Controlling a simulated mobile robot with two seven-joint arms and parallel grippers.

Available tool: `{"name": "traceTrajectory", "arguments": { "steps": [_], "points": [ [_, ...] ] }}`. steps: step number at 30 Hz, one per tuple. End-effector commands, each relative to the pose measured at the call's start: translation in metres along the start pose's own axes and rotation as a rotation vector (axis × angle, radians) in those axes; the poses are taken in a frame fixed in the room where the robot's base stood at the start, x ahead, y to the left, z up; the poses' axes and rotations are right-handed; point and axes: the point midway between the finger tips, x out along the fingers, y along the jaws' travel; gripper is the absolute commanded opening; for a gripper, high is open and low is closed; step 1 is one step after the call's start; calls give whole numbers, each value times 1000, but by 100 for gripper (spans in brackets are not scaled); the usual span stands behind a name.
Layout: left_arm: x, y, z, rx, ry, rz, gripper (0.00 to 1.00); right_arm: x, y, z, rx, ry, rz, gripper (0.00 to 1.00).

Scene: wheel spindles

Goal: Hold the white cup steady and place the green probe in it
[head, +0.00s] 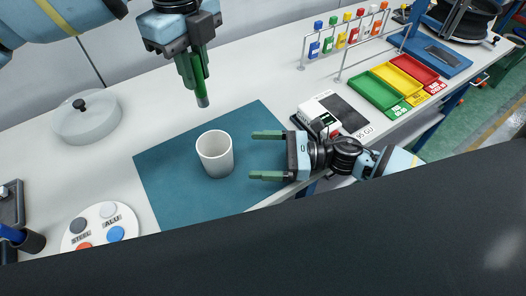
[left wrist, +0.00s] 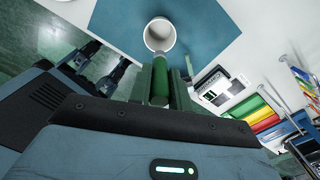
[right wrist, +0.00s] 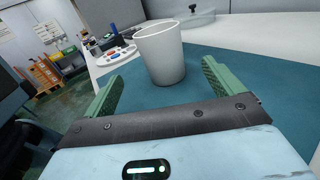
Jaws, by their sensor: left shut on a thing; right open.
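The white cup (head: 215,153) stands upright on the dark teal mat (head: 160,185) and looks empty. My left gripper (head: 194,75) is shut on the green probe (head: 202,98), which points down, above and slightly left of the cup. In the left wrist view the probe (left wrist: 160,82) sits between the fingers, with the cup (left wrist: 160,34) beyond it. My right gripper (head: 268,155) is open, right of the cup, its two green fingers pointing at it. In the right wrist view the cup (right wrist: 160,52) stands ahead, between and beyond the fingertips, apart from them.
A white scale (head: 330,115) stands right of the mat, close to my right arm. Coloured trays (head: 395,82) and a rack of coloured tags (head: 345,35) stand at the back right.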

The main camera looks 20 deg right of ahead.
Motion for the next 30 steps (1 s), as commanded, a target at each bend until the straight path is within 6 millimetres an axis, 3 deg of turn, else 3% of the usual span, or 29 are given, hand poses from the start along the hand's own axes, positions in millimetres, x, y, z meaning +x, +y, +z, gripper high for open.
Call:
{"name": "traceTrajectory", "arguments": {
  "steps": [8,21,30],
  "points": [
    [0,0,0,0,0,0,0,16,0,1,-1,-4,1,93],
    [0,0,0,0,0,0,0,87,-1,2,0,-2,-1,93],
    [0,0,0,0,0,0,0,117,-1,1,1,-1,-2,93]
  ]
}}
